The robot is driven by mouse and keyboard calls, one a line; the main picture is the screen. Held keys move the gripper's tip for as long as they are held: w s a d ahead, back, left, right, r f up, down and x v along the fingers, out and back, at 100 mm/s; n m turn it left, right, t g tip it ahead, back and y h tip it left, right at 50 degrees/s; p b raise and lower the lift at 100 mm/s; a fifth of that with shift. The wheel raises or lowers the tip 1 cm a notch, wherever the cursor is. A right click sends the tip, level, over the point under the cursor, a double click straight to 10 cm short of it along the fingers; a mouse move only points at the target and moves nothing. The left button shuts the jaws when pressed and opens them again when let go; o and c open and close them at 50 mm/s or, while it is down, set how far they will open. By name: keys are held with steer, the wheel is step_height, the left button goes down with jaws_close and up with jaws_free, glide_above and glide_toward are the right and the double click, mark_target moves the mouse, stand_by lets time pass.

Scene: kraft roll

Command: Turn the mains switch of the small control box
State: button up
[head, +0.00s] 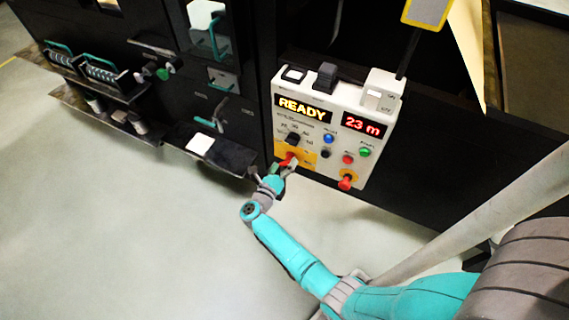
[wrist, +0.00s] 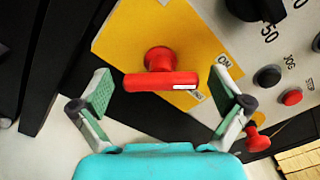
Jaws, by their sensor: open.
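The small control box (head: 330,112) is pale, with a lit READY display and a red 23 m display. Its mains switch (wrist: 160,80) is a red bar handle on a yellow plate (wrist: 120,40). In the wrist view the bar lies nearly level, its white-marked end to the right, near a small label too blurred to read surely. An ON label (wrist: 224,61) sits higher right. My gripper (wrist: 166,90) is open, one finger on each side of the bar with gaps, not touching it. In the head view my gripper (head: 281,170) partly covers the switch.
A black knob (wrist: 255,8) and small buttons (wrist: 291,97) lie right of the plate. A red mushroom button (head: 346,182) projects at the box's lower right. Dark machine panels and a shelf (head: 215,147) stand left. The floor (head: 130,230) is clear.

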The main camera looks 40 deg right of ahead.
steer(key=c, duration=1.1)
steer(key=n, duration=0.4)
steer(key=shift+f+n, duration=0.1)
steer(key=shift+n, duration=0.3)
steer(key=n, duration=0.4)
steer(key=shift+n, duration=0.3)
steer(key=n, duration=0.4)
steer(key=shift+f, duration=0.15)
steer(key=shift+f+n, duration=0.1)
steer(key=shift+n, duration=2.1)
